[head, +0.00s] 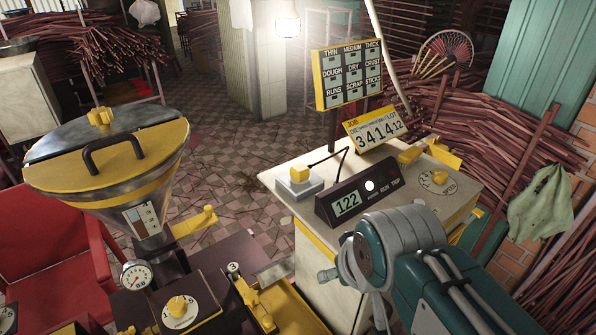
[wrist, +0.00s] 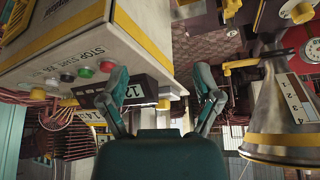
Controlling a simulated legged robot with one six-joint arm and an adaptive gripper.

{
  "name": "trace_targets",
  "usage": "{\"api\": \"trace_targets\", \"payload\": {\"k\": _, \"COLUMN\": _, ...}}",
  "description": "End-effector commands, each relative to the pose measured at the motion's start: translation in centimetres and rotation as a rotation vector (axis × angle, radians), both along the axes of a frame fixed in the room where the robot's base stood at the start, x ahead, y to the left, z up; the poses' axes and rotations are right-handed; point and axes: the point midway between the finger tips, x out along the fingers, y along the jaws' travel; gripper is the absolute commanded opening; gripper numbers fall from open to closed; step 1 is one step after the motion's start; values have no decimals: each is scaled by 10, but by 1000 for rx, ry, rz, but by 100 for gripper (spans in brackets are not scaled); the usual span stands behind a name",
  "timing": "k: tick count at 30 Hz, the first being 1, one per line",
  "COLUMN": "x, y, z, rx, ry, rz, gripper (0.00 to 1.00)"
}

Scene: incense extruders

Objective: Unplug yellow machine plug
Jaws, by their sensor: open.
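A yellow block (head: 299,173), which looks like the plug, sits on a small pale base on the corner of the white cabinet (head: 318,262). A black cable runs from it towards the back. The yellow machine with the cone hopper (head: 105,160) stands at left; in the wrist view the hopper (wrist: 285,120) shows upside down at right. My gripper (wrist: 160,72) is open and empty, its two fingers spread wide. In the wrist view the cabinet (wrist: 95,45) fills the upper left. A small yellow piece (wrist: 163,104) shows between the fingers; I cannot tell whether it is the plug.
A dark readout box (head: 358,195) showing 122 stands behind my arm on the cabinet, with a number sign (head: 375,127) and a label board (head: 347,74) behind it. A red chair (head: 55,265) is at left. Bundled incense sticks line the right. Tiled floor (head: 230,150) is partly clear.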

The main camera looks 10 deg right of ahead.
Motion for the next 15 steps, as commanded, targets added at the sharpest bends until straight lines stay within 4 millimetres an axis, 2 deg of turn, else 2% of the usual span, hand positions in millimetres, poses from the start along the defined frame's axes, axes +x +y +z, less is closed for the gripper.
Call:
{"api": "trace_targets", "payload": {"k": 5, "x": 37, "y": 0, "z": 31, "rx": -22, "ry": 66, "rz": 44, "gripper": 86}}
{"api": "trace_targets", "payload": {"k": 9, "x": 75, "y": 0, "z": 56, "rx": -40, "ry": 131, "rz": 92, "gripper": 86}}
{"api": "trace_targets", "payload": {"k": 15, "x": 131, "y": 0, "z": 80, "rx": -63, "ry": 222, "rz": 161, "gripper": 86}}
